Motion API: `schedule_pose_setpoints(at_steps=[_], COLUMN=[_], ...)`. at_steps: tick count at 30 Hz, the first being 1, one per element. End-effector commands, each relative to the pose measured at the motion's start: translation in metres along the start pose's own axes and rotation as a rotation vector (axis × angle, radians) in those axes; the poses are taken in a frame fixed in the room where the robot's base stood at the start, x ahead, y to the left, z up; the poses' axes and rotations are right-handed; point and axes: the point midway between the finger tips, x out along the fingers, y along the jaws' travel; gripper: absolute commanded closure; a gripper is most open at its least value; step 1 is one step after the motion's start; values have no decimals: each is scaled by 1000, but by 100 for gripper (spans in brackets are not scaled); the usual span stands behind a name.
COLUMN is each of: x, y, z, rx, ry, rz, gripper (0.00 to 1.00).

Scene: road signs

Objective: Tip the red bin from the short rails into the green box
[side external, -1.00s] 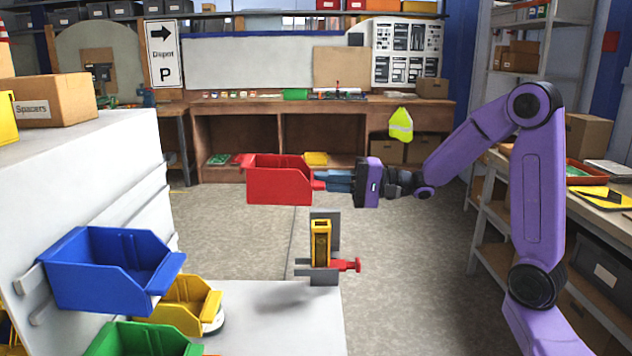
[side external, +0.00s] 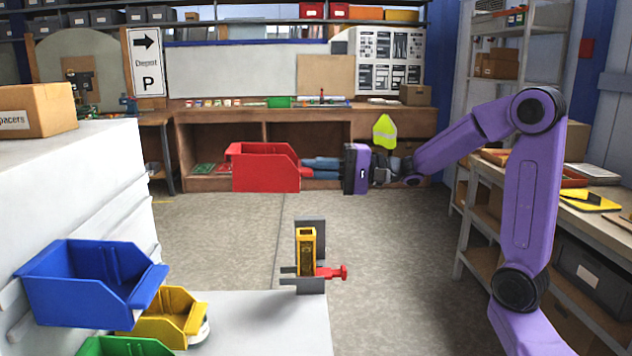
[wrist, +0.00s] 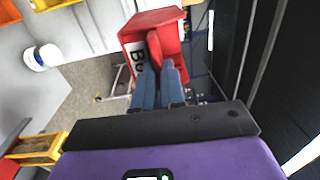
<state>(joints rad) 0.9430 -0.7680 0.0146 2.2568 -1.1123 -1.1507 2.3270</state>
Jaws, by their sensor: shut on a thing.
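The red bin (side external: 265,168) hangs in the air left of centre in the side view, roughly upright. My gripper (side external: 310,168) is shut on the right end of it, with its blue fingers reaching in from the right. In the wrist view the red bin (wrist: 143,25) lies beyond the fingertips (wrist: 158,80), with a white lettered label partly covered by them. I cannot see what is inside it. A green open bin (side external: 125,347) shows at the bottom left of the side view, mostly cut off. I cannot tell whether it is the task's green box.
A blue bin (side external: 88,284) and a yellow bin (side external: 168,318) are at the left by the white panel. A grey fixture with a yellow block (side external: 306,250) and a red knob (side external: 331,273) stands on the white table (side external: 260,325), below the held bin.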

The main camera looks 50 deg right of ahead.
Motion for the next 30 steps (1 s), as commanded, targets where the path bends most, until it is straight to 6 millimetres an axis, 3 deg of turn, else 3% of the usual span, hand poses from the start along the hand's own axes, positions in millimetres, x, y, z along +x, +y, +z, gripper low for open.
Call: schedule_pose_setpoints(at_steps=[1, 10, 17, 20, 24, 30], x=[0, 20, 43, 54, 69, 77], y=[-7, -6, -7, -7, -6, -5], z=[0, 28, 69, 95, 144, 210], rx=[-4, -5, -10, -9, -7, 4], ry=[0, -115, -274, -374, -560, -817], rz=[-4, -6, -11, -13, -11, 0], gripper=[100, 100, 100, 100, 100, 100])
